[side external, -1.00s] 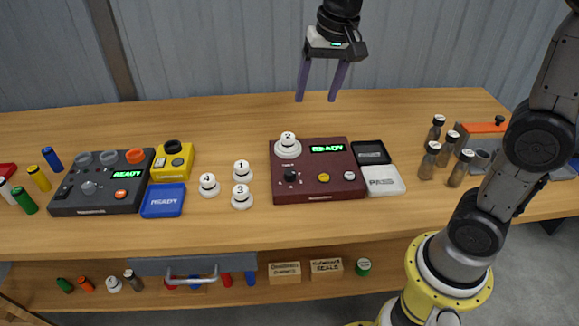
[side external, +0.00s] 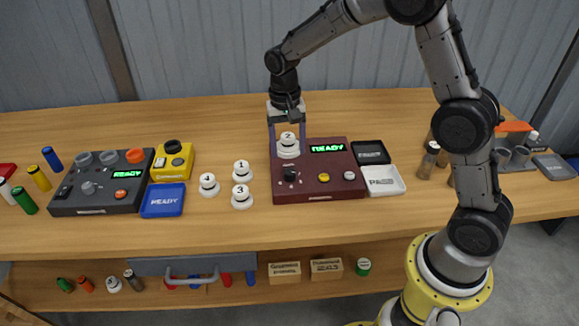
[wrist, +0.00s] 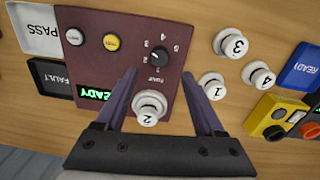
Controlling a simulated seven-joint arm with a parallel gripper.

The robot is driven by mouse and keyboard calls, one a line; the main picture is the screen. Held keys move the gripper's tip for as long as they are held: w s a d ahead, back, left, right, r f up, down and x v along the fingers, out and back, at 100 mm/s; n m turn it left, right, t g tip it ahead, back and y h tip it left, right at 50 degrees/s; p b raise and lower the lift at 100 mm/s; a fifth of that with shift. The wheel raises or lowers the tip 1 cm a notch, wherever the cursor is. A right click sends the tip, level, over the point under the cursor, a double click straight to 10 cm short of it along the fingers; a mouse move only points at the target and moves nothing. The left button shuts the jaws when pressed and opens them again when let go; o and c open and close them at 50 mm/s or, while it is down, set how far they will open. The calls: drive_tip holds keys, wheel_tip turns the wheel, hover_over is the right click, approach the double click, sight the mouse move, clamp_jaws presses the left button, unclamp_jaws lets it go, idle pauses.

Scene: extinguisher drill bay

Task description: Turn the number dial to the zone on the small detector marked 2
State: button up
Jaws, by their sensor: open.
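The white detector marked 2 (side external: 288,143) stands upright on the top left of the dark red panel (side external: 335,187). In the wrist view the same detector (wrist: 148,108) lies between my fingers. My gripper (side external: 287,152) is open around it, with a finger on either side; I cannot tell whether either finger touches it. The black number dial (side external: 290,174) is on the panel in front of the detector. In the wrist view the dial (wrist: 159,55) has numbers beside it, and nothing holds it. The panel's green display (side external: 327,148) reads READY.
Small detectors 1 (side external: 241,171), 3 (side external: 242,197) and 4 (side external: 209,184) stand left of the panel. A yellow button (side external: 324,178) and a white button (side external: 349,175) sit right of the dial. A black FAULT tray (side external: 371,152) and a white PASS tray (side external: 384,181) adjoin the panel's right side.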

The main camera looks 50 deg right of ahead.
sight(290, 171)
wheel_tip(290, 171, down, 7)
drive_tip(key=shift+s+d+f, duration=0.1)
drive_tip(key=shift+s, duration=0.05)
drive_tip(key=shift+c, duration=0.2)
clamp_jaws()
idle(0.3)
